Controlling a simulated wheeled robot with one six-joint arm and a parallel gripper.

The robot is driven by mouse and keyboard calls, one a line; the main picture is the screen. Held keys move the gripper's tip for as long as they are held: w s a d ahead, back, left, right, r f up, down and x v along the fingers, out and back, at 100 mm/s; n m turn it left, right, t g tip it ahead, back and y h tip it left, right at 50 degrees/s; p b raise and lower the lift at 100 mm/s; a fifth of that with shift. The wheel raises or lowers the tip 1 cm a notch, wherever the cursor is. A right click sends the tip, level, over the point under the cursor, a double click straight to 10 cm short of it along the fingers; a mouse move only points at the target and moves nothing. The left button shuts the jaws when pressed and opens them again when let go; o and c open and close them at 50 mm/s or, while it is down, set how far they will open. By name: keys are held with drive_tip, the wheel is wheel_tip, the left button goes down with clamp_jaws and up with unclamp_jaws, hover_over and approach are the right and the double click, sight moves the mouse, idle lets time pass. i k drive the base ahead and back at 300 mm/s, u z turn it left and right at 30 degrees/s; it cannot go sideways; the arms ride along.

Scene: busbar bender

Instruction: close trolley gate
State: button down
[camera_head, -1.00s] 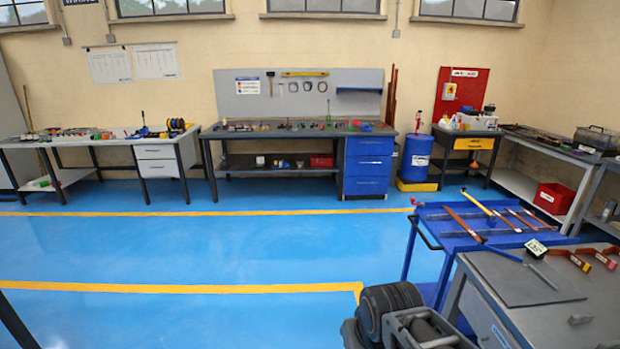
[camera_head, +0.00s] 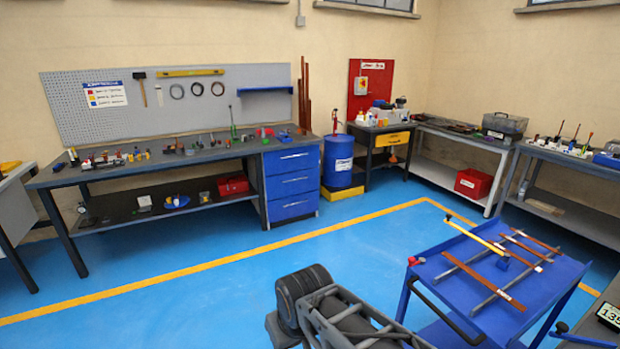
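The blue trolley (camera_head: 450,290) stands at the lower right, with copper and grey bars lying across its top. A thin yellow bar (camera_head: 475,235) with dark and blue ends slants over the top's far left part; I cannot tell whether it is the gate or whether it is open. A small red knob (camera_head: 415,261) shows at the trolley's left edge, near a black handle rail (camera_head: 440,308). My gripper is not in view, so its state and its place relative to the trolley are hidden.
A long workbench (camera_head: 170,158) with blue drawers stands at the back left. A blue drum (camera_head: 337,162) stands beside it. More benches (camera_head: 440,133) line the right wall. A small display (camera_head: 608,316) shows at the lower right edge. Blue floor (camera_head: 220,290) is clear left of the trolley.

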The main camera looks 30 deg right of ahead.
sight(506, 256)
drive_tip(key=z, duration=0.35)
drive_tip(key=i, duration=2.2)
drive_tip(key=z, duration=1.75)
drive_tip(key=i, duration=1.85)
drive_tip(key=z, duration=0.8)
drive_tip(key=i, duration=0.35)
drive_tip(key=z, duration=0.2)
